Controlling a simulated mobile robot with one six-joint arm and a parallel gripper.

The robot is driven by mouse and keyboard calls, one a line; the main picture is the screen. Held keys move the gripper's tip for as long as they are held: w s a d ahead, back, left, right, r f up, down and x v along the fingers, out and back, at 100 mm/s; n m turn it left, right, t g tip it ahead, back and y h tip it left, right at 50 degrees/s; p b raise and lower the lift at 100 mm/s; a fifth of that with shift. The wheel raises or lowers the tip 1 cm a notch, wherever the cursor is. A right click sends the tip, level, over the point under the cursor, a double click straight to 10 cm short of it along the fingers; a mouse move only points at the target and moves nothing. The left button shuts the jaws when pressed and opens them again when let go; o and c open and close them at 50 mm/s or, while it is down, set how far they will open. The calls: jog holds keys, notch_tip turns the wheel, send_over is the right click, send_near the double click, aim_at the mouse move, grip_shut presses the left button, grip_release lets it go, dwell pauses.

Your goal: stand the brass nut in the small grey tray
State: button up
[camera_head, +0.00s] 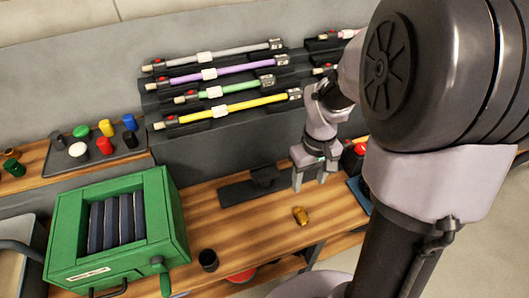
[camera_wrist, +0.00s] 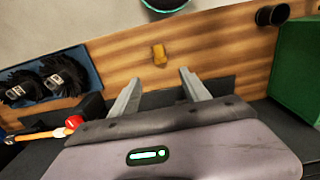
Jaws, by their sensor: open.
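The brass nut (camera_head: 301,215) lies on the wooden bench, near its front edge. It also shows in the wrist view (camera_wrist: 159,54), just beyond my fingertips. My gripper (camera_head: 309,182) is open and empty above the bench, behind the nut in the head view. Its two fingers (camera_wrist: 160,78) are spread apart in the wrist view and do not touch the nut. A grey tray (camera_head: 72,167) at the left holds several coloured knobs; I cannot tell whether it is the small grey tray. No other clearly grey small tray shows.
A green box with dark slats (camera_head: 66,220) stands left, with a dark cup (camera_head: 208,260) beside it. A flat black stand (camera_head: 235,191) lies behind the nut. Several coloured rods (camera_head: 215,73) rest on the back rack. A blue tray (camera_wrist: 88,67) holds black brushes. Bench around the nut is clear.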

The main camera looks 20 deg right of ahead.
jog(key=b, duration=0.6)
send_over(302, 214)
notch_tip(302, 214, down, 12)
jog(key=shift+s+d+r, duration=0.1)
jog(key=shift+d, duration=0.05)
notch_tip(302, 214, down, 6)
jog(key=b, duration=0.3)
jog(key=shift+r, duration=0.25)
grip_shut()
